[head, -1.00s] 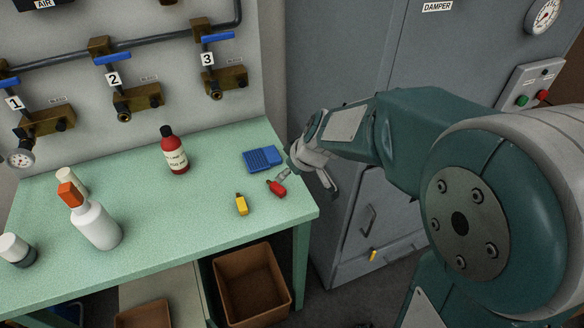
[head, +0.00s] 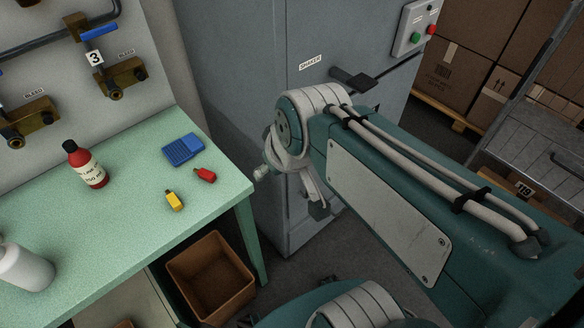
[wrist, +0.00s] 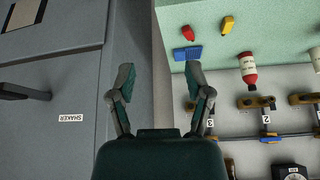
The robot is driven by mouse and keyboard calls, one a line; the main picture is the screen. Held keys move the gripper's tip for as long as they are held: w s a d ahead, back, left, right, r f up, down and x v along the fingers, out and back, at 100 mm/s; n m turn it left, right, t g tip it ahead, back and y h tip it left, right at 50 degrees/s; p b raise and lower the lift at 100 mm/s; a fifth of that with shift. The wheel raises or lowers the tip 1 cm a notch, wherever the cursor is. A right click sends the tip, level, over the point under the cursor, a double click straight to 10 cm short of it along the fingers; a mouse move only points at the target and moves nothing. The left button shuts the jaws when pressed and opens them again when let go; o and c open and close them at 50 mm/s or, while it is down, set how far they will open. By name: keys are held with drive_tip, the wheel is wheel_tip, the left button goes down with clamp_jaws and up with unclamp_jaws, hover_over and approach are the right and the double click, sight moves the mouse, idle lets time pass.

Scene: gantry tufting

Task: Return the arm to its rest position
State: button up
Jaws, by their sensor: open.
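My arm (head: 390,210) reaches across the right half of the head view, folded in front of the grey cabinet. My gripper (wrist: 159,74) is open in the wrist view, its two fingers apart with nothing between them. In the head view the gripper is partly hidden by my wrist, just right of the green bench's corner. It looks clear of the bench, though its exact gap to the cabinet is hard to tell.
The green bench (head: 125,215) holds a blue tray (head: 183,150), a red item (head: 205,175), a yellow item (head: 174,201) and a red bottle (head: 86,165). The cabinet (head: 240,75) has a black handle (head: 355,80). A brown bin (head: 211,275) sits below the bench.

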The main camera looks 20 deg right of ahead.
drive_tip(key=shift+m+h, duration=0.5)
drive_tip(key=shift+m, duration=0.4)
drive_tip(key=s, duration=0.1)
drive_tip(key=s+d, duration=0.2)
drive_tip(key=s, duration=0.1)
drive_tip(key=shift+r, duration=0.2)
drive_tip(key=shift+w, duration=0.1)
